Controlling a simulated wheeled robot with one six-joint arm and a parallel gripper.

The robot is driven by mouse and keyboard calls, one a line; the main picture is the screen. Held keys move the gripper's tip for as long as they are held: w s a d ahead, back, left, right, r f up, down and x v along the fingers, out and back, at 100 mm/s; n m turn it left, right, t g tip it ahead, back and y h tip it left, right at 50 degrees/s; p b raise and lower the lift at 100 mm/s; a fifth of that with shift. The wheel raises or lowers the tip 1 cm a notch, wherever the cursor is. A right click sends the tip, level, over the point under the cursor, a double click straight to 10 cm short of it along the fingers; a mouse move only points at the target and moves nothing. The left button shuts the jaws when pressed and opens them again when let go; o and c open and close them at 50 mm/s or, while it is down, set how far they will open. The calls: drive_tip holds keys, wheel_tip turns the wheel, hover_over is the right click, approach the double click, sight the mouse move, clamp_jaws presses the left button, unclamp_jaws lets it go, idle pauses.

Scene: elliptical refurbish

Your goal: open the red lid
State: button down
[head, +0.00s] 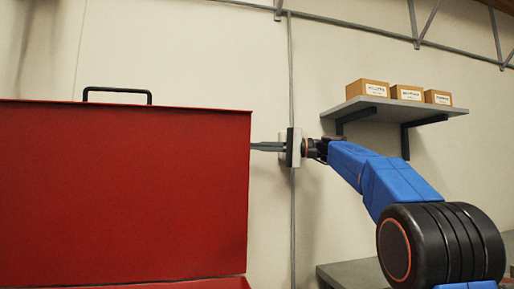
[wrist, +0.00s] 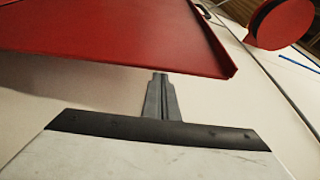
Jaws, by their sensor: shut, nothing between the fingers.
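The red lid (head: 120,190) stands as a large upright panel at the left of the head view, with a black handle (head: 117,90) along its top edge. In the wrist view the lid (wrist: 120,35) fills the upper part. My gripper (head: 254,147) is shut and empty at the lid's right edge, pointing left. In the wrist view its closed fingers (wrist: 160,80) reach the lid's edge. I cannot tell whether they touch it or how far the tips pass behind it. A strip of red below the lid (head: 225,283) shows at the bottom of the head view.
A grey wall shelf (head: 390,106) with three cardboard boxes (head: 407,92) hangs at the right. A grey surface (head: 350,273) lies low behind my arm. A vertical conduit (head: 292,220) runs down the pale wall. A round red object (wrist: 280,22) shows at the wrist view's upper right.

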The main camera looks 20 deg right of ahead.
drive_tip(key=shift+s, duration=0.15)
drive_tip(key=s+f+n, duration=0.2)
drive_tip(key=s, duration=0.7)
drive_tip(key=shift+n+y, duration=0.3)
drive_tip(key=shift+y, duration=0.1)
drive_tip(key=v, duration=1.7)
drive_tip(key=shift+d, duration=0.25)
drive_tip(key=shift+s, duration=0.1)
